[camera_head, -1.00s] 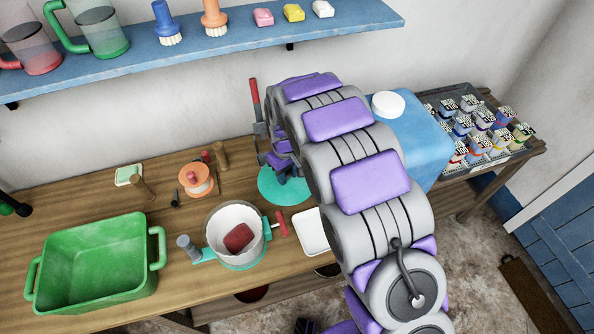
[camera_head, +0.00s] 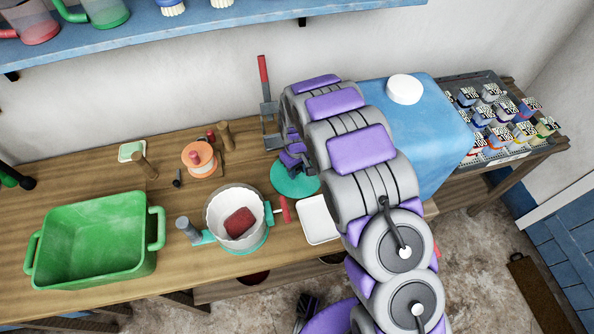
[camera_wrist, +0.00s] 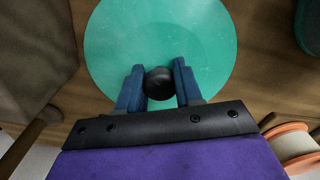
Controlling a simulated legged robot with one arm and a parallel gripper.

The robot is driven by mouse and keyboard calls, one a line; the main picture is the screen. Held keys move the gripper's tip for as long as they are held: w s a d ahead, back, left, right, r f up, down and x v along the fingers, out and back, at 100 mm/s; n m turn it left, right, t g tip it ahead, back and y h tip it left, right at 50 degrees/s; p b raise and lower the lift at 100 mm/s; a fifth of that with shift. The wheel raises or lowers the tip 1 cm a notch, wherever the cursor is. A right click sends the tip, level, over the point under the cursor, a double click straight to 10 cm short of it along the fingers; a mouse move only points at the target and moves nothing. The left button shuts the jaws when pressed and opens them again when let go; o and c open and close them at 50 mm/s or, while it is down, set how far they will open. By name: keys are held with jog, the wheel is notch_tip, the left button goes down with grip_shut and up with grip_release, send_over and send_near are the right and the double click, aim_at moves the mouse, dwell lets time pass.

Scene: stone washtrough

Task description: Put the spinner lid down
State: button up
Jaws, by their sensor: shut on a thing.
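The spinner lid (camera_head: 293,182) is a flat teal disc at the back of the wooden bench, partly hidden by my arm. My gripper (camera_head: 290,155) is over it. In the wrist view my gripper (camera_wrist: 158,78) has its two blue fingers shut on the lid's round black knob (camera_wrist: 159,84), with the lid (camera_wrist: 200,40) spread out beyond them. The lid looks level and at or just above the bench top; I cannot tell whether it touches. The open spinner (camera_head: 240,247), a white basket in a teal base, stands front left of the lid with a dark red block (camera_head: 239,222) inside.
A white tray (camera_head: 317,220) lies just in front of the lid. A red-handled dustpan (camera_head: 268,105) stands behind it, and a blue box (camera_head: 425,135) is to the right. An orange spool (camera_head: 202,160) and wooden pegs are left. A green tub (camera_head: 95,245) fills the left front.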

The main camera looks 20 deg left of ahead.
jog(key=shift+a+f, duration=0.15)
jog(key=shift+f, duration=0.35)
jog(key=shift+a, duration=0.15)
jog(key=o, duration=0.7)
jog(key=shift+a, duration=0.15)
jog(key=o, duration=0.3)
jog(key=shift+d, duration=0.2)
jog(key=shift+o, duration=0.2)
jog(key=shift+d+r, duration=0.1)
jog(key=shift+d, duration=0.05)
jog(key=shift+r, duration=0.1)
jog(key=shift+r, duration=0.25)
notch_tip(320, 180, up, 11)
jog(key=p, duration=0.2)
jog(key=shift+r, duration=0.15)
